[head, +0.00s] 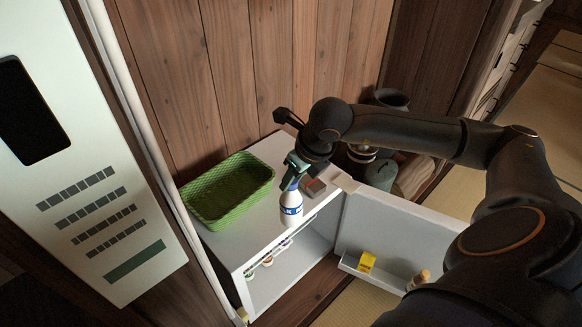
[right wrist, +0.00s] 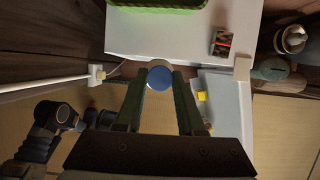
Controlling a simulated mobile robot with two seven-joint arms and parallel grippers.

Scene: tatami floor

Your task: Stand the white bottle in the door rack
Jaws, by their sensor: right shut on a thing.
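The white bottle (head: 291,210) has a blue band with lettering. My right gripper (head: 293,181) is shut on its top and holds it about upright, with its lower end by the front edge of the small fridge's top. In the right wrist view, the bottle's blue cap (right wrist: 159,77) shows between the fingertips. The fridge door (head: 386,228) stands open to the right.
A green basket (head: 228,193) and a small dark box (head: 313,187) sit on the fridge top (head: 240,235). Several small items stand inside the fridge. A white panelled appliance (head: 85,150) stands at the left. Bowls and pots (head: 381,174) stand behind the door at the back.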

